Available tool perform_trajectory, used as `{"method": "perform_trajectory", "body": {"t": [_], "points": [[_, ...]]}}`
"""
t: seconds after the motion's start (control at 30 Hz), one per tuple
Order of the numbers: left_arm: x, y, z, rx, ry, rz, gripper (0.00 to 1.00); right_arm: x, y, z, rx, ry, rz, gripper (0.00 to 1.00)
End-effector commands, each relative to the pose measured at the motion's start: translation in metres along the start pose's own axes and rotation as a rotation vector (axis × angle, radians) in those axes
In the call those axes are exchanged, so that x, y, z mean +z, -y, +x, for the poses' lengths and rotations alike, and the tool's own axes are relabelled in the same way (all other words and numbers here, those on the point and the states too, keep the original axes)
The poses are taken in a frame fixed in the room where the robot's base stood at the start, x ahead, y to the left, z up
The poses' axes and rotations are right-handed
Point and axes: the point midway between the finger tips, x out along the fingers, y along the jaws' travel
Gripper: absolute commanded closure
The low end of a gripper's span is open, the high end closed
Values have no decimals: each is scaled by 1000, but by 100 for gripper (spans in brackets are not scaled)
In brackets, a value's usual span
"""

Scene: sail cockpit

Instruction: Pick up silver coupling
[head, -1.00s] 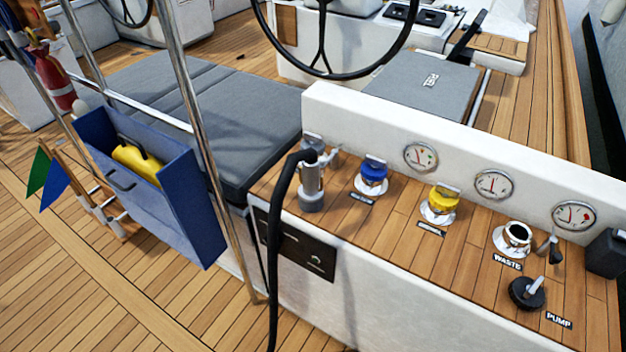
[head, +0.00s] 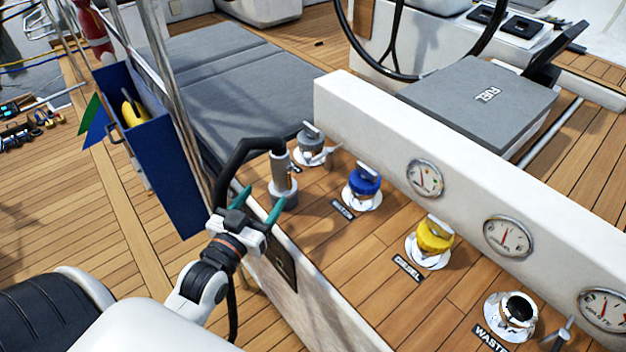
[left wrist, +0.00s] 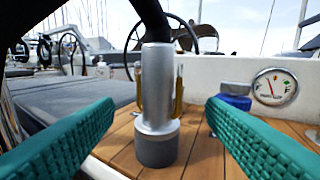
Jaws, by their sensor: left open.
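The silver coupling (head: 280,175) stands upright on the wooden counter, with a grey base ring and a black hose (head: 240,155) bending from its top. In the left wrist view the coupling (left wrist: 157,90) is centred ahead, with brass-coloured levers on its sides. My left gripper (head: 257,203) is open, its teal fingers pointing at the coupling. In the left wrist view the fingers (left wrist: 158,130) lie to either side of the coupling and appear short of it, not touching. My right gripper is not in view.
A grey-capped fitting (head: 311,146), blue cap (head: 363,183), yellow cap (head: 434,236) and open waste fitting (head: 512,312) line the counter. Gauges (head: 425,178) sit on the white wall behind. A blue box (head: 150,165) and steel rail stand left of the arm.

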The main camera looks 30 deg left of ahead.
Motion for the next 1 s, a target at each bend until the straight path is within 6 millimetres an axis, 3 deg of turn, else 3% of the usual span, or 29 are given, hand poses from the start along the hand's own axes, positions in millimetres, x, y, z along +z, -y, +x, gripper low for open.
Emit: {"method": "perform_trajectory", "body": {"t": [0.33, 0.57, 0.8, 1.0], "points": [[6, 0, 54, -1, 12, 1, 35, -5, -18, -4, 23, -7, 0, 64], [5, 0, 71, -1, 9, 1, 35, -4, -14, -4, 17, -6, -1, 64], [6, 0, 107, -1, 10, 0, 35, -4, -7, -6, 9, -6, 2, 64], [5, 0, 118, -1, 8, 0, 35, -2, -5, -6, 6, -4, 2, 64]]}}
